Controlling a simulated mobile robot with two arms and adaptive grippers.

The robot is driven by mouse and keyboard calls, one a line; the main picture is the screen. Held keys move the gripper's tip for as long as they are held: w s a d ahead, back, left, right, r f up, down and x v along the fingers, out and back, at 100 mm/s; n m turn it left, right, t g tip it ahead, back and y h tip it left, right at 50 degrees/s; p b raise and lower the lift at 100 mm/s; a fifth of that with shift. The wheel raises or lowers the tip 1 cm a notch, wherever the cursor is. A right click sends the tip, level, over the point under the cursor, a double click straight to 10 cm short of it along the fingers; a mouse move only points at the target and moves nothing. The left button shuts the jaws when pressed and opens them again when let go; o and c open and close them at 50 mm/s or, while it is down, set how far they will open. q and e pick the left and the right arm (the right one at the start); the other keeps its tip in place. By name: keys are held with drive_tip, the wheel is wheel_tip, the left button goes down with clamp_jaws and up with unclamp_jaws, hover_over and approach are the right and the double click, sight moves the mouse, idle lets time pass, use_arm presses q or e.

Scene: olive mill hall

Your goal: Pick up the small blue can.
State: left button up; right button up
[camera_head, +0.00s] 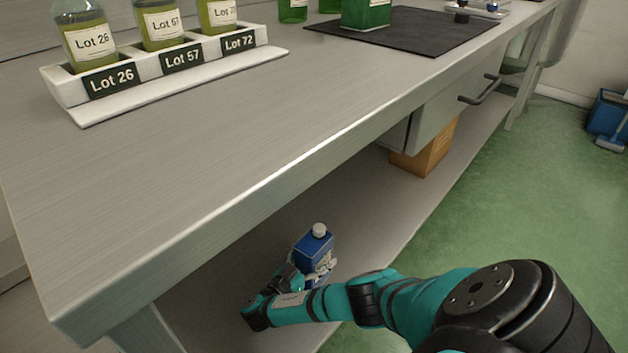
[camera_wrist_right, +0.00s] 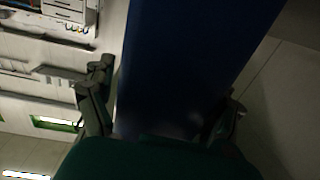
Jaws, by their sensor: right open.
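The small blue can (camera_head: 313,248), with a pale cap, stands upright on the lower shelf under the bench. My right arm reaches down to it, and the right gripper (camera_head: 308,275) is at its near side, partly covering its lower part. In the right wrist view the blue can (camera_wrist_right: 185,65) is large and dark between the two open fingers of the right gripper (camera_wrist_right: 165,105). A gap shows beside the left finger; contact at the right finger cannot be told. My left gripper is not in view.
The steel bench top (camera_head: 200,130) overhangs the shelf (camera_head: 370,205). A cardboard box (camera_head: 427,150) stands farther back on the shelf. On the bench are a white rack (camera_head: 165,85) with labelled bottles and a dark mat (camera_head: 415,30) with a green container (camera_head: 366,12).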

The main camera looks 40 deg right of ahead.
drive_tip(key=c, duration=1.7)
drive_tip(key=shift+r, duration=0.1)
drive_tip(key=shift+r, duration=0.1)
